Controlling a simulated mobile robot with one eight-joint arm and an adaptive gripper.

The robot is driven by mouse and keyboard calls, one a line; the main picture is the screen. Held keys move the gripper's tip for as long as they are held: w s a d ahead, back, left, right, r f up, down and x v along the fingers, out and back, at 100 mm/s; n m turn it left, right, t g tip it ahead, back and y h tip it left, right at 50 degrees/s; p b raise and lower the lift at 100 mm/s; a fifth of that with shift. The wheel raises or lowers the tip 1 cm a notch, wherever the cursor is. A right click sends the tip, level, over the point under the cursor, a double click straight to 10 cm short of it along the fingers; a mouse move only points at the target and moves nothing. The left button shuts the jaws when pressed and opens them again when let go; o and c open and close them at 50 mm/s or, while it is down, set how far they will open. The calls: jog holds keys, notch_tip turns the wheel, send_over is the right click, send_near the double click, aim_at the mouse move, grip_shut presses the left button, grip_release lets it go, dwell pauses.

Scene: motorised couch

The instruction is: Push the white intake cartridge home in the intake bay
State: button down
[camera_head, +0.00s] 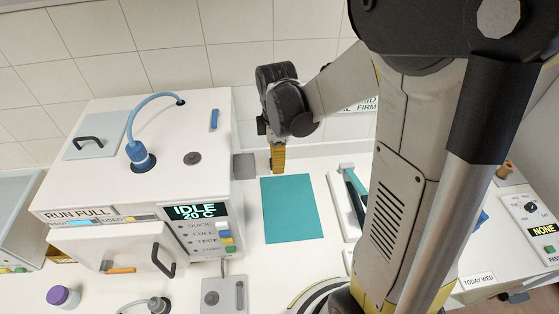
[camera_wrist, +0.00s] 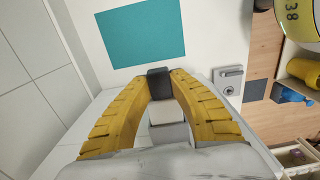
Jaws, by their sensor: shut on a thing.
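My gripper (camera_head: 278,168) points down beside the right side of the white machine (camera_head: 215,110), near a grey box (camera_head: 244,166) on that side. In the wrist view the yellow fingers (camera_wrist: 163,76) close at their tips around a dark grey block (camera_wrist: 160,83). A pale piece (camera_wrist: 164,112) shows behind it between the fingers. I cannot tell whether the block belongs to the white intake cartridge. I cannot single out the cartridge or its bay in either view, and the fingers hide part of this area.
A blue hose (camera_head: 150,104) loops over the machine, whose display reads IDLE. A hinged front panel (camera_head: 120,245) stands out. Tiled wall (camera_head: 300,20) is behind.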

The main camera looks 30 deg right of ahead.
aim_at(262, 162)
jog(key=shift+w+a+b, duration=0.1)
jog(key=shift+w+a, duration=0.15)
jog(key=shift+a, duration=0.35)
jog(key=shift+w+a+b, duration=0.1)
jog(key=shift+w+a, duration=0.15)
jog(key=shift+a, duration=0.4)
jog(key=shift+w+a+b, duration=0.1)
jog(key=shift+w+a, duration=0.15)
jog(key=shift+a, duration=0.35)
jog(key=c, duration=1.2)
grip_release()
notch_tip(262, 162, up, 12)
